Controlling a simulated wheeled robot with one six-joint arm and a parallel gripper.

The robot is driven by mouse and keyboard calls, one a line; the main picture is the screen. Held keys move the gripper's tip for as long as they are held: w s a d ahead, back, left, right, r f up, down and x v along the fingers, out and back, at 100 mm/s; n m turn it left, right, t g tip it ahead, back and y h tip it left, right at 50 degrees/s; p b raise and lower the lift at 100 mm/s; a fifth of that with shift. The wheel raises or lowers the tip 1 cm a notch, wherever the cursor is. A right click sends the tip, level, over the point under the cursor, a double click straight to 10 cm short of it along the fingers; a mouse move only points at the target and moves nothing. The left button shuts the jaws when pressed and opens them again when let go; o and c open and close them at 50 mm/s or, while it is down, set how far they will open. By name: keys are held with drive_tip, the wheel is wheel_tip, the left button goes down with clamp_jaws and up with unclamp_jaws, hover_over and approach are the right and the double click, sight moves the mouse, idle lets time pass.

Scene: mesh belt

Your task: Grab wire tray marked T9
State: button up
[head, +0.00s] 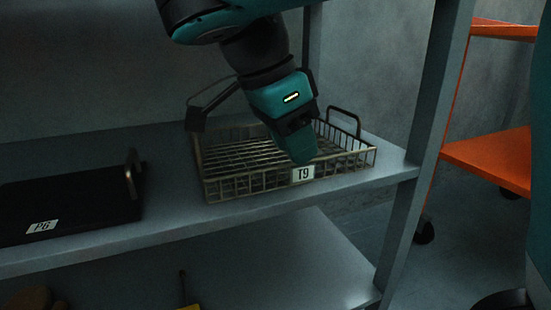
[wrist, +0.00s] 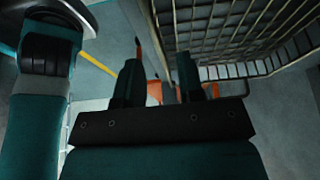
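The wire tray (head: 245,190) marked T9 sits on the grey shelf, with its white label (head: 303,173) on the front side. It has a raised handle at the left end and another (head: 344,118) at the right end. My gripper (head: 303,155) hangs over the tray's front right part and hides some of its wires and rim. Whether it touches the tray cannot be told. In the wrist view, my two fingers (wrist: 158,75) stand apart with nothing held between them. The tray's wire mesh (wrist: 240,30) fills the upper right there, beside the right finger.
A black tray (head: 75,208) marked P6 with an upright handle lies left on the same shelf (head: 170,205). A grey shelf post (head: 425,110) stands right of the wire tray. An orange-shelved cart (head: 490,155) stands beyond it. A lower shelf (head: 290,260) holds partly seen items.

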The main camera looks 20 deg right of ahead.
sight(299, 174)
drive_tip(key=b+x, duration=0.3)
drive_tip(key=x, duration=0.1)
drive_tip(key=shift+f, duration=0.2)
drive_tip(key=shift+r, duration=0.15)
clamp_jaws()
